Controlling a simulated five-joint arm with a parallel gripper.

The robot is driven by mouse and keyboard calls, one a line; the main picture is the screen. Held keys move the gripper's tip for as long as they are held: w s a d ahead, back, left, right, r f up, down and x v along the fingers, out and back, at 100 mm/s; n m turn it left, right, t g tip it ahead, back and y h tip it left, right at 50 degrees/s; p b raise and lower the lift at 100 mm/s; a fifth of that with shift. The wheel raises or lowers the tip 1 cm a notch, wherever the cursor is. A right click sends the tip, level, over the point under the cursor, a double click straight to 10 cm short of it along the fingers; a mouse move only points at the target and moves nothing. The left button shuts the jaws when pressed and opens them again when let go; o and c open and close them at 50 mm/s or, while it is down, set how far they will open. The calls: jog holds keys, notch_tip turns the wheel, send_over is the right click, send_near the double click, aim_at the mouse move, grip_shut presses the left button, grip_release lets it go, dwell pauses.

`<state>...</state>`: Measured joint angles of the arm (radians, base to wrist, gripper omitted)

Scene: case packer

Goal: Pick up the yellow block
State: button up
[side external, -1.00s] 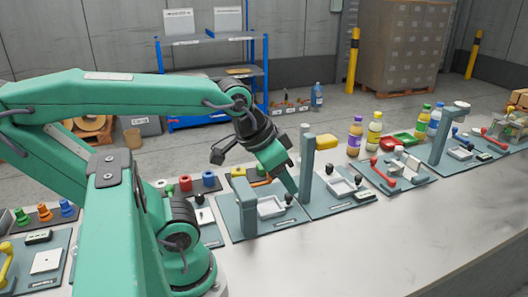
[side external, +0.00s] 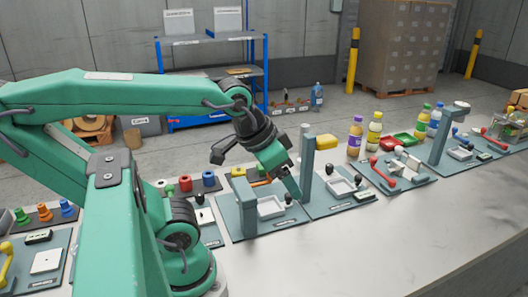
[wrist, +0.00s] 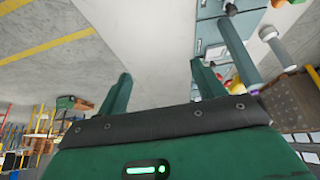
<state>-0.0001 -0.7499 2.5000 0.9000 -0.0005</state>
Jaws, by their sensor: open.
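A yellow block (side external: 326,141) shows in the side view, right beside the top of a grey-green post; what it rests on is hidden. My gripper (side external: 292,190) reaches down just left of that post, lower than the block and apart from it in the picture. In the wrist view my gripper (wrist: 162,85) has its two green fingers spread wide, with nothing between them. I cannot make out the yellow block in the wrist view.
The grey-green post (side external: 307,165) stands close to my gripper and also shows in the wrist view (wrist: 240,55). A white tray (side external: 271,206) lies below my gripper. Bottles (side external: 355,138) stand to the right. The bench front (side external: 330,255) is clear.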

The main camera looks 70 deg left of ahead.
jog(key=shift+w, duration=0.1)
jog(key=w+a+n+g+y, duration=0.1)
jog(key=w+a+n+g, duration=0.1)
jog(key=w+a+n, duration=0.65)
jog(key=n+g+h, duration=0.1)
jog(key=n+g, duration=0.3)
jog(key=n, duration=2.2)
send_near(235, 173)
jog(key=shift+w+a, duration=0.6)
jog(key=shift+w, duration=0.35)
jog(key=shift+s+a+f, duration=0.15)
jog(key=shift+a+f, duration=0.05)
jog(key=shift+f, duration=1.3)
